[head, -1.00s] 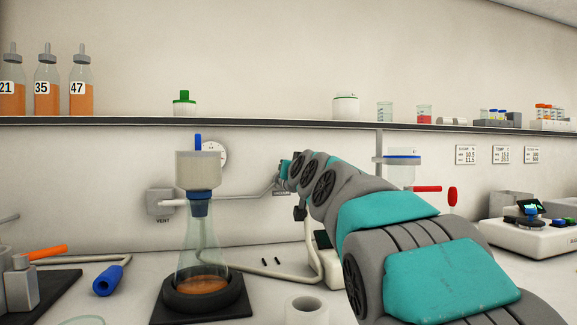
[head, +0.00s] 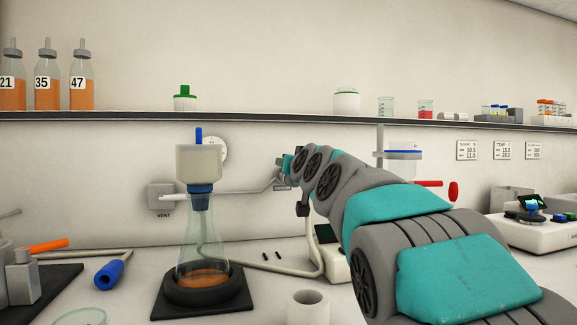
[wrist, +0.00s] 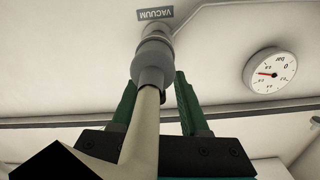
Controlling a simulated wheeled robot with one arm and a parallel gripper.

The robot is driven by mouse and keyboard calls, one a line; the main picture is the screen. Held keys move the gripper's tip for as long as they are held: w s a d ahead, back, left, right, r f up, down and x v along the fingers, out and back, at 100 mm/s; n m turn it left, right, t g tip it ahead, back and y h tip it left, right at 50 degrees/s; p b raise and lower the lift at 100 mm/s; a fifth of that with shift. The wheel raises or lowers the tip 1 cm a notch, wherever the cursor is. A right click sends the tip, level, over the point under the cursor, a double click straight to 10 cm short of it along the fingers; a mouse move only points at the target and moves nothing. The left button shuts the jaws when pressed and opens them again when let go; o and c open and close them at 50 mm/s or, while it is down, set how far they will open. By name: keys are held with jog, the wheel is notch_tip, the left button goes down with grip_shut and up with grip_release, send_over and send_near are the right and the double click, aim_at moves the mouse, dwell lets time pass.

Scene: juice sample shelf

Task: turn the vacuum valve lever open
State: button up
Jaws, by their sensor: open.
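In the wrist view, a grey valve body (wrist: 153,62) sits beneath a VACUUM label (wrist: 155,14) on the wall. A pale tube (wrist: 143,120) runs from it toward the camera, between my fingers. My gripper (wrist: 156,82) is open, its two dark green fingers on either side of the tube and the lower valve body. I cannot tell whether they touch it. No lever is clearly made out at this valve. In the head view, my gripper (head: 286,163) is at the wall fitting (head: 281,180), which my arm partly hides.
A round gauge (wrist: 270,70) is on the wall beside the valve. A flask with funnel (head: 200,240) stands left of my arm, below the shelf (head: 260,116). A red handle (head: 430,184) shows behind my arm.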

jog(key=b+v, duration=0.1)
jog(key=v, duration=0.5)
jog(key=shift+s, duration=0.35)
